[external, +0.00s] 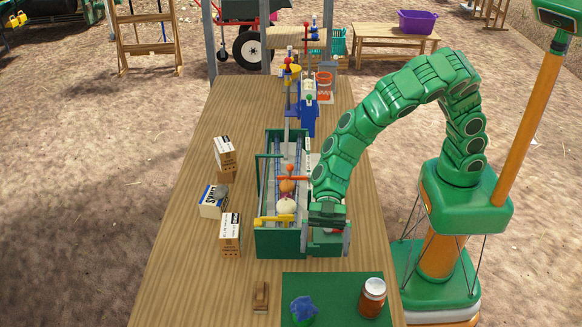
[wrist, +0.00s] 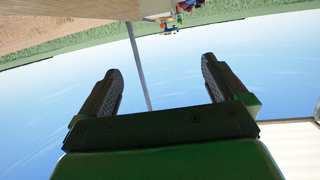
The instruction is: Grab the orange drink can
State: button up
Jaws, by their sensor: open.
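An orange-brown, can-shaped container (external: 373,297) with a pale band stands upright on a green mat (external: 340,284) at the front right of the table in the external view. It is the clearest match for the orange drink can. My gripper (external: 328,216) is over the right front part of the green-framed machine, behind and left of the can and apart from it. In the wrist view my gripper (wrist: 160,66) is open, with nothing between its two dark fingers. The can does not show in the wrist view, which has mostly sky and some ground.
A crumpled blue-green object (external: 303,309) is on the mat left of the can. A small wooden block (external: 261,297) lies left of the mat. The green-framed machine (external: 283,243) stands mid-table. Small boxes (external: 230,234) line the left. The left front table is clear.

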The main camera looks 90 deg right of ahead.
jog(key=s+a+f+g, duration=0.1)
jog(key=s+a+g, duration=0.1)
jog(key=s, duration=0.1)
jog(key=n+g+h, duration=0.1)
jog(key=n+g, duration=0.1)
jog(key=n, duration=0.2)
send_near(377, 306)
jog(key=shift+x, duration=3.25)
jog(key=c, duration=1.3)
jog(key=shift+r, duration=0.1)
jog(key=shift+c, duration=0.2)
